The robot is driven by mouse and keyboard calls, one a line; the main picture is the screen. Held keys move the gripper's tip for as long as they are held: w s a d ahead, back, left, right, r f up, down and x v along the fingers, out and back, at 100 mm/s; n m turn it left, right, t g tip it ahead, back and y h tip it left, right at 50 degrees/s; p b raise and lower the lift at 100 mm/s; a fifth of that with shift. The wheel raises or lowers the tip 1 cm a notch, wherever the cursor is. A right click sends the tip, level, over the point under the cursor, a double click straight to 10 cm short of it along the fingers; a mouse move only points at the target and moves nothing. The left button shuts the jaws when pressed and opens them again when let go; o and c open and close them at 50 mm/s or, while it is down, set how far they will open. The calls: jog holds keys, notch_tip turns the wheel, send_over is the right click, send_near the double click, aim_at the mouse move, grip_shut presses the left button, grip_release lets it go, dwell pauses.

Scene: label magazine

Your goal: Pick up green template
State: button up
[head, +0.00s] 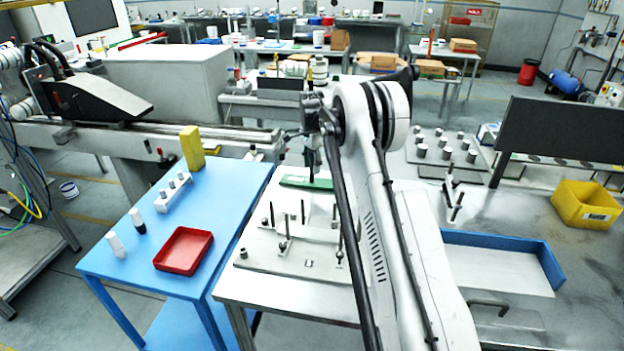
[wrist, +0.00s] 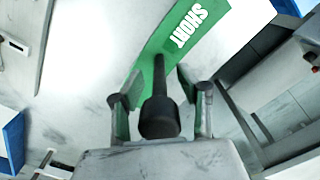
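The green template (head: 305,183) lies flat on the white worktop behind the fixture plate in the head view. In the wrist view the green template (wrist: 196,30) is a long strip with the white word "SHORT". A black knob on a stem (wrist: 160,116) stands up from it. My gripper (head: 313,172) is directly above the template in the head view. In the wrist view the two fingers of my gripper (wrist: 159,82) are apart, one on each side of the knob, with gaps visible. Part of the template is hidden behind the left finger and the knob.
A fixture plate (head: 290,258) with several upright pins is in front of the template. A blue table (head: 215,215) with a red tray (head: 184,267) is to the left. A blue-edged tray (head: 500,242) and a yellow bin (head: 585,206) are to the right.

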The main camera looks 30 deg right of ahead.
aim_at(312, 157)
jog(key=shift+f, duration=0.2)
grip_shut()
jog(key=shift+r, duration=0.1)
dwell(0.4)
jog(key=shift+r, duration=0.5)
notch_tip(312, 157, up, 2)
jog(key=shift+r+b, duration=0.25)
jog(key=shift+b, duration=0.3)
jog(key=s+a+r+b, duration=0.2)
jog(key=s+a+r, duration=0.4)
jog(key=a, duration=0.4)
jog(key=shift+s+r, duration=0.15)
jog(key=shift+r, duration=0.55)
